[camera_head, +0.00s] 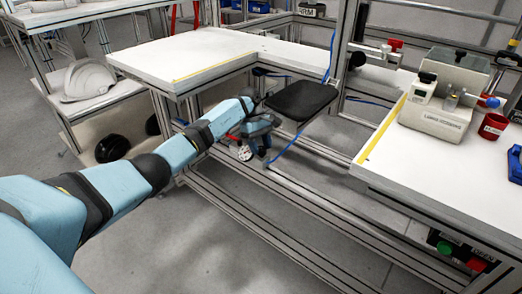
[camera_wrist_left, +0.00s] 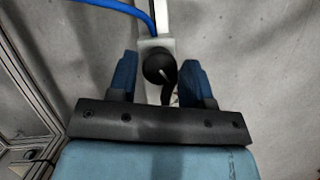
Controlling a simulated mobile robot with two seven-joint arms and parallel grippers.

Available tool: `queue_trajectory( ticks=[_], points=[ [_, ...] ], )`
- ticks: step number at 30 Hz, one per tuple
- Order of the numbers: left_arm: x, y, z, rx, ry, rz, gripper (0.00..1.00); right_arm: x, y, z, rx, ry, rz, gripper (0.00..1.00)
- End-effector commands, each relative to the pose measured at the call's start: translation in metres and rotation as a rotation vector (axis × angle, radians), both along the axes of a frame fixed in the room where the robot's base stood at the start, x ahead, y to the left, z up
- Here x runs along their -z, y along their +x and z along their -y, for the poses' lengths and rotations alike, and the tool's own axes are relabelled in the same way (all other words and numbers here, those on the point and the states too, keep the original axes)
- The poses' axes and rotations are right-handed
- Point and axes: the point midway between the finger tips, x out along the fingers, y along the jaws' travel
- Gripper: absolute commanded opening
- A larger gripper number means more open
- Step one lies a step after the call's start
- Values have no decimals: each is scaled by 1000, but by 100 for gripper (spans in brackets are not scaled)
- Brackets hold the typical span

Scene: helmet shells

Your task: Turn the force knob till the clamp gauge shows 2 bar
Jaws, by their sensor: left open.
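My left gripper (camera_head: 258,140) reaches in low beside the frame, under the black pad. In the left wrist view its two blue fingers (camera_wrist_left: 159,64) stand apart, open. A round black knob (camera_wrist_left: 157,66) with a pale mark shows between them on a light grey block, not gripped. I take it for the force knob; whether the fingertips are level with it I cannot tell. A small round white dial (camera_head: 244,153), likely the clamp gauge, shows just left of the gripper in the head view. Its reading is too small to make out. My right gripper is not in view.
A black pad (camera_head: 302,100) sits above and right of the gripper. Aluminium rails and a blue hose (camera_wrist_left: 125,8) run close by.

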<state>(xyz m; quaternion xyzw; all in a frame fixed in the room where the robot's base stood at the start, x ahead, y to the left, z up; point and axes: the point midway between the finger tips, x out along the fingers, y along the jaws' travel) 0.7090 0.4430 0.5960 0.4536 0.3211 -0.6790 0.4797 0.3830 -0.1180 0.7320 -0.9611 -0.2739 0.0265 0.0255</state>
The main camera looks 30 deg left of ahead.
Motion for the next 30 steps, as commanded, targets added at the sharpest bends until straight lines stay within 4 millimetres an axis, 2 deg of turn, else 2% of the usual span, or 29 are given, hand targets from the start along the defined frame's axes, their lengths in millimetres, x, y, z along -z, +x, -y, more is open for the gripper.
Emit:
queue_trajectory(
  ticks=[11,15,16,23,30],
  points=[
    [5,-1,2,0,-1,1,45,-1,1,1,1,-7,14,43],
    [5,-1,2,0,-1,1,13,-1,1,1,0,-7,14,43],
    [5,-1,2,0,-1,1,12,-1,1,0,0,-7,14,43],
    [5,-1,2,-14,0,1,12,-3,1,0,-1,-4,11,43],
    [4,-2,1,-113,2,-2,12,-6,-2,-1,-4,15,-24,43]
  ],
)
